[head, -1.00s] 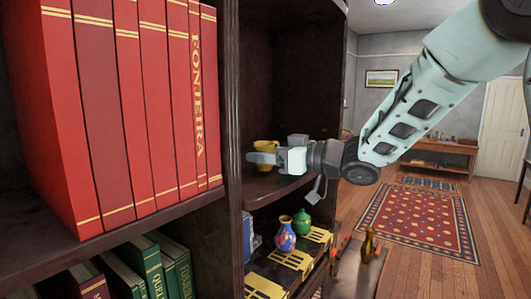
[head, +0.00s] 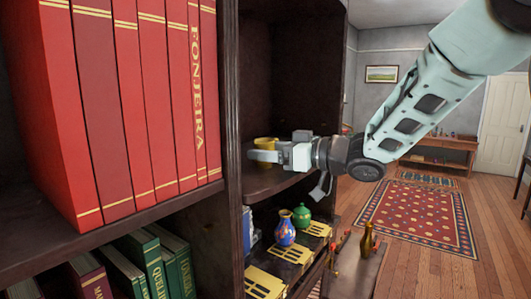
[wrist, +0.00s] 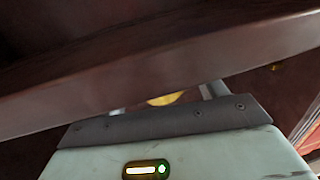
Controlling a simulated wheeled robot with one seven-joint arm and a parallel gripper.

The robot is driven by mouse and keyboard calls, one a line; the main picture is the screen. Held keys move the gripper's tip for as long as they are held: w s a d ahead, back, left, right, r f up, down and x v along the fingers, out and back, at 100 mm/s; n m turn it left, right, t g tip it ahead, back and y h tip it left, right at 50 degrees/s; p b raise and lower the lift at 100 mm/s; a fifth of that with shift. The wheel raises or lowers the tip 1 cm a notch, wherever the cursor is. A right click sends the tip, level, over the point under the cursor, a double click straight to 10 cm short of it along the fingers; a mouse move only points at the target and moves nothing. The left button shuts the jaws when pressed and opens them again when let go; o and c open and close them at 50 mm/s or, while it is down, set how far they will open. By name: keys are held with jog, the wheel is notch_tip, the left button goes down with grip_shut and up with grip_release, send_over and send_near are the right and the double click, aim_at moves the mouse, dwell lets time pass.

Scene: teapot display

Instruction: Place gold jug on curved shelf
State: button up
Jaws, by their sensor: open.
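The gold jug (head: 265,142) is on the curved shelf (head: 277,186) in the head view, inside the dark bookcase. It looks upright, but my gripper (head: 262,156) covers much of it. The jaws are open at the jug, with a finger across its front; I cannot tell whether they touch it. In the wrist view, a yellow part of the jug (wrist: 165,99) shows between the fingers, below a dark wooden edge that hides the rest.
Large red books (head: 130,110) fill the left compartment. Below the curved shelf stand a blue patterned vase (head: 285,230) and a green pot (head: 302,216). A bronze vase (head: 367,239) stands to the right. Open floor lies beyond, with a red rug (head: 415,215).

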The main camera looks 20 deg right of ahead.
jog(key=b+v, duration=0.3)
jog(key=v, duration=0.8)
jog(key=shift+b, duration=0.35)
